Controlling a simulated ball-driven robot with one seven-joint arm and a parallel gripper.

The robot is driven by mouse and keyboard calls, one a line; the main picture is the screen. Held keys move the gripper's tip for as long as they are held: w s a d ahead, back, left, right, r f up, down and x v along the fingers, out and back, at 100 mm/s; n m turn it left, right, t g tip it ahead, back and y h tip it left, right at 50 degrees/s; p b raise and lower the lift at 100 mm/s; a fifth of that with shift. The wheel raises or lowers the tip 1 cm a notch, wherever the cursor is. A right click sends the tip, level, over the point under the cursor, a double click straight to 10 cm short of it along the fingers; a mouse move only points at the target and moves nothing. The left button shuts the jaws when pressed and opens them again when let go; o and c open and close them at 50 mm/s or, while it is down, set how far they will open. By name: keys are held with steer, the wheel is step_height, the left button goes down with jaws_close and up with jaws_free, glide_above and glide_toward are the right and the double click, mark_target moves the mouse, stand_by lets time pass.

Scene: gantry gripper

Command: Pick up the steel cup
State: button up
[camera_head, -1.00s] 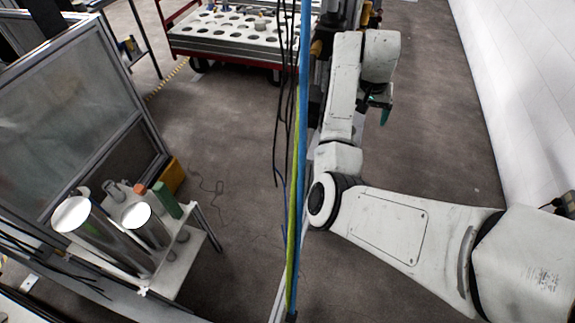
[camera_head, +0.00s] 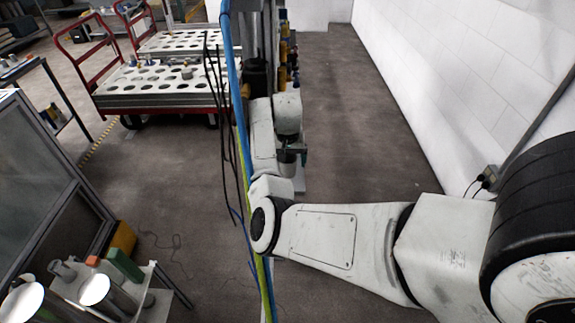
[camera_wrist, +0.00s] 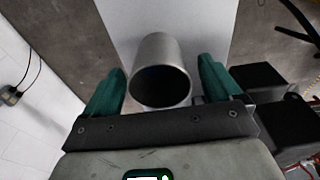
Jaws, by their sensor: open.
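The steel cup (camera_wrist: 160,48) is a plain grey metal cylinder in the wrist view. Its dark open mouth faces the camera. It stands on a pale narrow surface (camera_wrist: 212,22). My gripper (camera_wrist: 161,78) is open, with one green finger on each side of the cup. A gap shows between each finger and the cup wall, so I see no grip on it. In the head view the cup (camera_head: 287,164) is small and partly hidden by my gripper (camera_head: 297,152) and arm.
Blue and yellow-green cables (camera_head: 240,130) hang left of my arm. A red-framed cart (camera_head: 150,100) stands at the back left. A bench with large metal cylinders (camera_head: 100,292) is at the lower left. A white wall (camera_head: 450,70) runs along the right, with open floor before it.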

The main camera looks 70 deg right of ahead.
steer(key=shift+d+f, duration=0.1)
steer(key=shift+f, duration=0.8)
steer(key=c, duration=1.1)
